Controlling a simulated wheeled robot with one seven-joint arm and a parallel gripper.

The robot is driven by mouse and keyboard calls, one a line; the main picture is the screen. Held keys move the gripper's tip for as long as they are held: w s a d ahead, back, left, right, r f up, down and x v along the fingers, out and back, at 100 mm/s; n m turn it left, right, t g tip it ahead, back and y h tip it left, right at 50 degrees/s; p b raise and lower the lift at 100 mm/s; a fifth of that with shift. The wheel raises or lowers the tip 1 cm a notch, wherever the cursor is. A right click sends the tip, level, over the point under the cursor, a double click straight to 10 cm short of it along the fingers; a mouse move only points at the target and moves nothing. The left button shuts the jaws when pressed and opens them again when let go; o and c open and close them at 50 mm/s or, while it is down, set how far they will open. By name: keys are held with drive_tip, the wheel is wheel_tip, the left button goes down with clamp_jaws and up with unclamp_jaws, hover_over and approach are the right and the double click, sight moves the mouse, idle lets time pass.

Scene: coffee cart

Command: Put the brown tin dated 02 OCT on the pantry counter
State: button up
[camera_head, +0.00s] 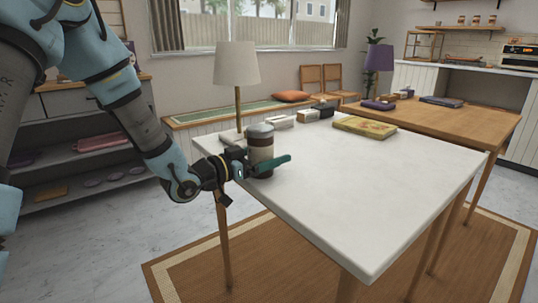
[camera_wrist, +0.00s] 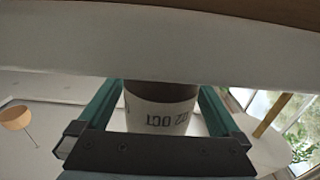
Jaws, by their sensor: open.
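A brown tin (camera_head: 261,143) with a grey lid and a pale band stands upright on the white table (camera_head: 350,200), near its left edge. In the wrist view the tin (camera_wrist: 160,110) shows its label upside down; it appears to read 02 OCT. My gripper (camera_head: 268,163) is open, with one teal finger on each side of the tin. I cannot tell whether either finger touches it. A white-topped counter (camera_head: 468,72) stands at the back right; I cannot tell whether it is the pantry counter.
A lamp (camera_head: 237,65) stands close behind the tin. Small boxes (camera_head: 281,122) and a yellow tray-like item (camera_head: 365,127) lie at the table's far side. A wooden table (camera_head: 455,115) with a purple lamp (camera_head: 379,58) stands beyond. The white table's front is clear.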

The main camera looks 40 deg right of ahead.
drive_tip(key=a, duration=1.2)
drive_tip(key=w+a+f+n+t+y, duration=0.35)
drive_tip(key=w+a+y, duration=0.25)
drive_tip(key=w+a, duration=0.25)
drive_tip(key=w+a+f+n+t+y, duration=0.3)
drive_tip(key=w+a+n+t+y, duration=0.15)
drive_tip(key=w+a, duration=0.35)
drive_tip(key=s+a+n+g+y, duration=0.1)
drive_tip(key=a+n+y, duration=0.15)
drive_tip(key=a, duration=0.35)
drive_tip(key=s+a+n+y, duration=0.1)
drive_tip(key=s+a+y, duration=0.15)
drive_tip(key=a, duration=0.35)
drive_tip(key=s+a+n+g+y, duration=0.2)
drive_tip(key=s+a+n+g, duration=0.2)
drive_tip(key=s+a, duration=0.4)
drive_tip(key=shift+s+a+r+n, duration=0.15)
drive_tip(key=shift+a+r+n, duration=0.05)
drive_tip(key=shift+n, duration=0.65)
drive_tip(key=shift+s+a, duration=0.1)
drive_tip(key=shift+s, duration=0.3)
